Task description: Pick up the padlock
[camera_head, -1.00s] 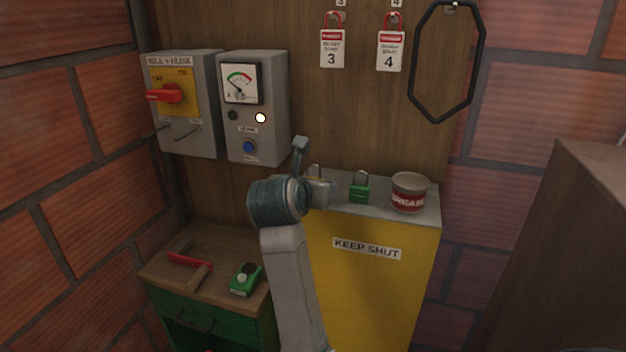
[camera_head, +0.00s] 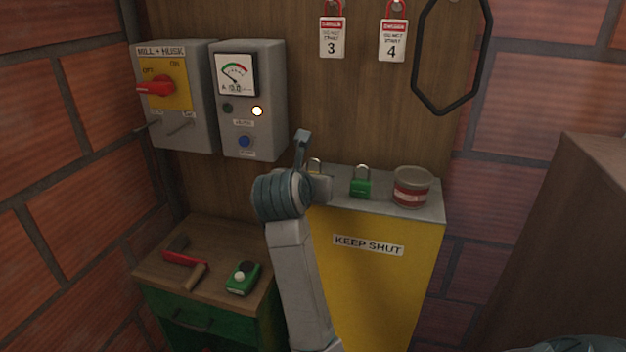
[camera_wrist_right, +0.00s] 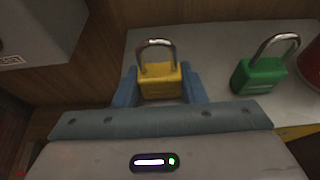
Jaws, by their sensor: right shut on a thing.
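A yellow padlock (camera_wrist_right: 160,80) with a silver shackle stands upright between the two blue fingers of my right gripper (camera_wrist_right: 160,92) in the right wrist view. The fingers are shut on its body. In the head view my right gripper (camera_head: 313,170) is at the left end of the yellow cabinet's grey top and hides most of this padlock; its shackle (camera_head: 316,161) shows. A green padlock (camera_head: 361,187) stands to its right, apart from the gripper; it also shows in the right wrist view (camera_wrist_right: 259,76). My left gripper is not in view.
A grease tin (camera_head: 411,187) stands right of the green padlock on the yellow cabinet (camera_head: 385,275). Switch boxes (camera_head: 248,100) hang on the wooden wall behind. A low workbench (camera_head: 218,258) at left holds a red-handled tool and a green device.

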